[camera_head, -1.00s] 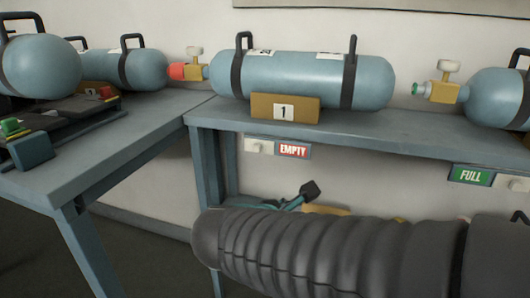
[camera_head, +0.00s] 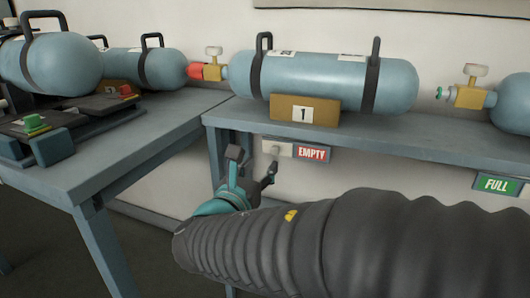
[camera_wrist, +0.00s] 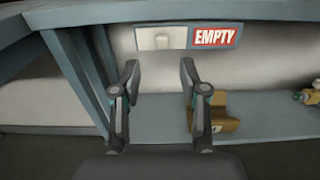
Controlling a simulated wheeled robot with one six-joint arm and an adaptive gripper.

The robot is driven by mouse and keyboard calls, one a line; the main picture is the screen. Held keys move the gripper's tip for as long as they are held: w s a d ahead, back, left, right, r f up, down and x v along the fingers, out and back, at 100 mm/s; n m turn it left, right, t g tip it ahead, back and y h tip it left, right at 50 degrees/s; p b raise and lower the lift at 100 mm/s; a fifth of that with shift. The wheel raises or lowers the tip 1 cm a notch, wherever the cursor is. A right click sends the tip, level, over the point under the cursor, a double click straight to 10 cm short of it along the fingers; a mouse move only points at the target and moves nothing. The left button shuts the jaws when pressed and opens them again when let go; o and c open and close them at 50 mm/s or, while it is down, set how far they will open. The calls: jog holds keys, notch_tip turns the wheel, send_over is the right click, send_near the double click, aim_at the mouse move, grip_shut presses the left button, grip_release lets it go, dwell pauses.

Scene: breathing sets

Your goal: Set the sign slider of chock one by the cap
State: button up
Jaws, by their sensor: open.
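Chock one (camera_head: 305,110) is a tan block with a white "1" plate on the shelf edge, in front of a blue cylinder (camera_head: 325,80). Below it, under the shelf edge, is the sign slider (camera_head: 290,151), a pale strip with a light cap (camera_head: 274,149) at left and a red EMPTY sign (camera_head: 311,154) at right. In the wrist view the cap (camera_wrist: 156,40) and the EMPTY sign (camera_wrist: 215,36) are at the top, beyond my fingers. My gripper (camera_head: 253,168) is open and empty, just below and in front of the cap; it also shows in the wrist view (camera_wrist: 160,82).
A shelf edge (camera_head: 400,142) runs above the signs. A table leg (camera_head: 215,160) stands left of my gripper. A green FULL sign (camera_head: 496,184) is at right. A lower shelf with a tan block (camera_wrist: 228,112) lies below. A side bench (camera_head: 130,140) is at left.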

aim_at(274, 151)
jog(key=x, duration=0.7)
jog(key=shift+w+d, duration=0.2)
jog(key=shift+w, duration=0.15)
grip_shut()
